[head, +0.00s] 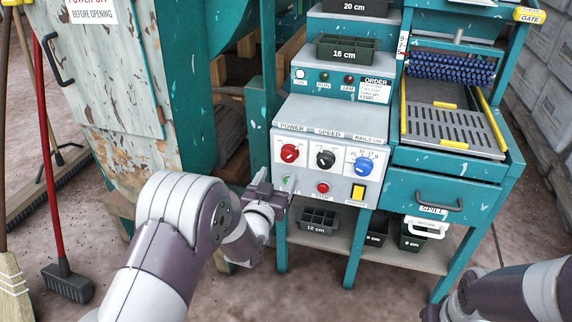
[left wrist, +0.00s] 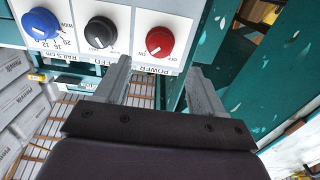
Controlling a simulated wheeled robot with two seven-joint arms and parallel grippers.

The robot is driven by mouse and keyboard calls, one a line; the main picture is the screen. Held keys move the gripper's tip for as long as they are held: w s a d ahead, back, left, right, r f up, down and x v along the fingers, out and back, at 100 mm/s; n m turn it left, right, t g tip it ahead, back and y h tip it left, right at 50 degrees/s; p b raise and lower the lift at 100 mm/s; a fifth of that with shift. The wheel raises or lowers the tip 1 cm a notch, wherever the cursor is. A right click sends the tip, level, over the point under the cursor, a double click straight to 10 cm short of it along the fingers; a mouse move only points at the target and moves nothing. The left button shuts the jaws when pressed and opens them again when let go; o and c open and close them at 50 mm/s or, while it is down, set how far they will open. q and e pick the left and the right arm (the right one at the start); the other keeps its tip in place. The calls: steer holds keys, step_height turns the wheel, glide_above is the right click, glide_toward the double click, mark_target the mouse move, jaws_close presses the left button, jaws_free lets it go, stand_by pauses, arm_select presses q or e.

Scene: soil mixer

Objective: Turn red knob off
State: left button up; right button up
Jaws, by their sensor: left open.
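The red knob (head: 289,153) is under the POWER label at the left of the white control panel (head: 308,167). In the left wrist view the red knob (left wrist: 159,41) is just beyond the fingertips, with a pale mark towards its lower left, on the side of the ON lettering. My left gripper (head: 277,186) is just below and left of the knob in the head view. Its two fingers (left wrist: 160,76) are spread, with nothing between them, and apart from the knob. My right arm shows at the lower right of the head view; its gripper fingers do not show.
The black SPEED knob (head: 326,159) and blue knob (head: 363,166) are right of the red one. A red button (head: 322,188) and yellow switch (head: 358,192) are below. A teal post (head: 264,90) stands close left of the panel. A drawer (head: 440,193) is at right.

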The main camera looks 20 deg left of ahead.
mark_target(287, 158)
arm_select(q)
steer(key=w+b, duration=0.1)
steer(key=w, duration=0.2)
steer(key=w+b, duration=0.1)
steer(key=w, duration=0.3)
steer(key=shift+d+f, duration=0.15)
steer(key=shift+w, duration=0.4)
steer(key=c, duration=1.1)
steer(key=shift+o, duration=0.2)
arm_select(e)
step_height(287, 158, down, 3)
steer(key=shift+f, duration=0.1)
